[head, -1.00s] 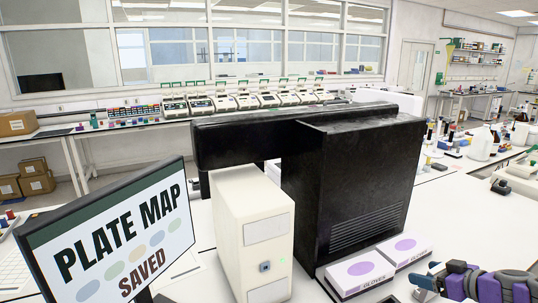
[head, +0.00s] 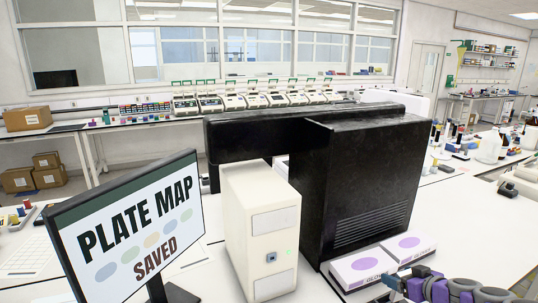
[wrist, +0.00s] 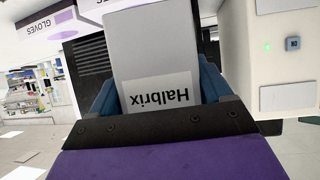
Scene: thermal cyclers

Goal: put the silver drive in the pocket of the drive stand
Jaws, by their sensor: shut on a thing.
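My gripper (head: 396,282) is at the lower right of the head view, beside the glove boxes. In the wrist view its blue fingers are shut on the silver drive (wrist: 150,48), a flat grey block with a white "Halbrix" label that reads upside down. I cannot make out the drive in the head view. I cannot identify the drive stand or its pocket in either view.
A cream computer tower (head: 262,215) with a small blue block on its front stands left of a large black machine (head: 365,180). Glove boxes (head: 362,268) lie in front of that machine. A "PLATE MAP SAVED" monitor (head: 130,230) stands at left. White bench (head: 480,220) is clear at right.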

